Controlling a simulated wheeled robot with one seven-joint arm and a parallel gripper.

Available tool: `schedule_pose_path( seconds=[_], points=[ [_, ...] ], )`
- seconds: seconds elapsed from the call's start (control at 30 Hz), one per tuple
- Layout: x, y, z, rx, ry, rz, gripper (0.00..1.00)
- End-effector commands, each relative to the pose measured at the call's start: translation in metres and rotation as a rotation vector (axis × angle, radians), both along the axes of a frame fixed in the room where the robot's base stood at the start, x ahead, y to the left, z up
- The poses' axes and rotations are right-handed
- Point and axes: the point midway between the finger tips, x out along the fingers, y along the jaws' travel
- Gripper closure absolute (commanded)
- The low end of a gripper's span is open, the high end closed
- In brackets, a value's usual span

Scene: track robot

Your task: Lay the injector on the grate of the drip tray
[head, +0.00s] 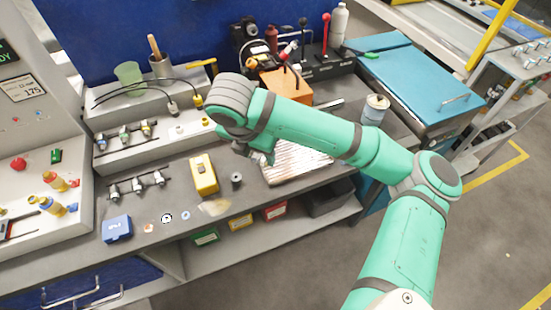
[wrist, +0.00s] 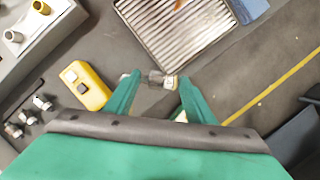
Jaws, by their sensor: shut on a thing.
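My gripper (wrist: 156,82) is shut on the injector (wrist: 158,79), a small grey-metal piece with a pale end, held crosswise between the green fingertips. In the wrist view it shows just off the near edge of the drip tray (wrist: 181,70), whose ribbed metal grate (wrist: 185,30) fills the top middle. I cannot tell its height above the bench. In the head view the drip tray (head: 298,166) lies on the bench, partly covered by my forearm. My gripper (head: 264,156) shows there only in part, at the tray's left, and the injector is hidden.
A yellow device (head: 203,175) and a small dark cylinder (head: 236,180) stand left of the tray. Several other injectors (head: 137,184) lie in racks further left. A blue box (head: 117,228) sits at the front left. A can (head: 375,109) stands right of the tray.

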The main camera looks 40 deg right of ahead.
Motion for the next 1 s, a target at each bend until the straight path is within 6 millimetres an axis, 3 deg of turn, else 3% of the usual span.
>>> schedule_pose_path(
  seconds=[0.1,0.33,0.67,0.83,1.0],
  points=[
    [0.004,-0.024,-0.015,0.001,0.002,-0.005,0.77],
    [0.011,-0.05,-0.049,0.0,0.002,-0.003,0.77],
    [0.015,-0.065,-0.068,0.001,0.001,-0.003,0.77],
    [0.015,-0.065,-0.092,0.001,0.001,-0.001,0.77],
    [0.015,-0.065,-0.097,0.0,0.0,-0.001,0.77]
  ],
)
